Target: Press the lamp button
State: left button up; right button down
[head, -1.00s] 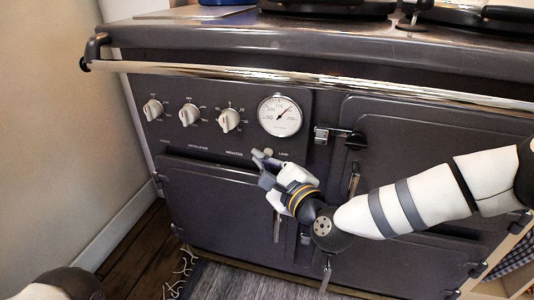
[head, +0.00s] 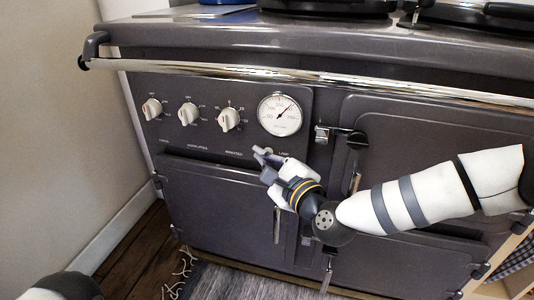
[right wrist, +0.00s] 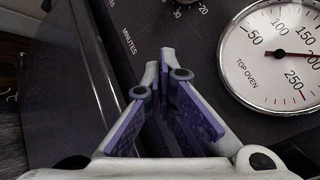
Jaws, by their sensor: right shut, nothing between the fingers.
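The range's dark control panel (head: 210,90) carries a small "LAMP" label (head: 284,154) below the round dial. The lamp button beside that label is too small and too close to my fingers to make out clearly. My right gripper (head: 260,153) is shut and empty, with its fingertips at the panel just left of the label. In the right wrist view the fingertips (right wrist: 161,58) come together in front of the panel and hide what lies behind them. I cannot tell whether they touch the button. My left gripper is out of view; only part of my left arm shows at the lower left.
A row of white knobs (head: 189,114) and the dial (head: 280,114) sit above my right gripper. A chrome rail (head: 300,77) runs across the range front. A door latch (head: 341,136) sticks out to the right. A rug (head: 240,283) lies below.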

jog(key=shift+s+a, duration=0.15)
jog(key=shift+s, duration=0.35)
jog(key=s+a+p, duration=0.2)
jog(key=s+p, duration=0.1)
jog(key=s, duration=0.2)
jog(key=shift+s, duration=0.4)
jog(key=shift+f, duration=0.1)
